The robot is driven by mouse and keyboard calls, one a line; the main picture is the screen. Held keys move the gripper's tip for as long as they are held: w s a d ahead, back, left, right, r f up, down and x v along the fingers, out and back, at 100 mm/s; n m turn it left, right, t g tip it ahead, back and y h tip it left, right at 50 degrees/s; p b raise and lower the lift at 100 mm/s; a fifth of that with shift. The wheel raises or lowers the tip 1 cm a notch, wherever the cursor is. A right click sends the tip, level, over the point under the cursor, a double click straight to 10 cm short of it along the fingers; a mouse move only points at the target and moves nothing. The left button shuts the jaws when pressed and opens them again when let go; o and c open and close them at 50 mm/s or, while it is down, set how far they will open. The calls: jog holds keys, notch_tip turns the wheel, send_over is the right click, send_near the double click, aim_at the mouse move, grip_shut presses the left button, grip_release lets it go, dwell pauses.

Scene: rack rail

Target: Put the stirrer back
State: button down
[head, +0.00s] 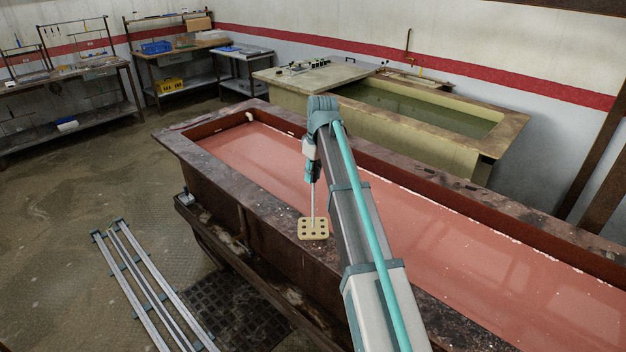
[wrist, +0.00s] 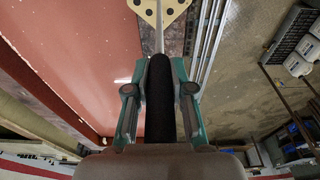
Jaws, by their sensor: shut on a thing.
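The stirrer (head: 313,229) has a pale yellow paddle with several dark holes, a thin metal rod and a dark handle. My gripper (head: 312,172) is shut on the handle and holds the stirrer upright, paddle down. In the head view the paddle appears against the near rim of the red tank (head: 260,173); its height above the rim is hard to judge. In the wrist view the black handle (wrist: 160,112) lies between the two teal fingers, and the rod runs on to the paddle at the top edge.
A second tank (head: 465,158) with greenish liquid stands behind, against the wall. Work tables (head: 75,72) with racks and trays stand at the back left. Metal rails (head: 150,285) lie on the floor at the front left.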

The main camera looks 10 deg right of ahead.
notch_tip(320, 180, down, 3)
jog(key=shift+r+p, duration=0.2)
jog(key=shift+p, duration=0.85)
jog(key=shift+f, duration=0.4)
jog(key=c, duration=1)
grip_release()
notch_tip(320, 180, up, 12)
jog(key=s+d+b, duration=0.1)
jog(key=b, duration=0.4)
jog(key=shift+s, duration=0.2)
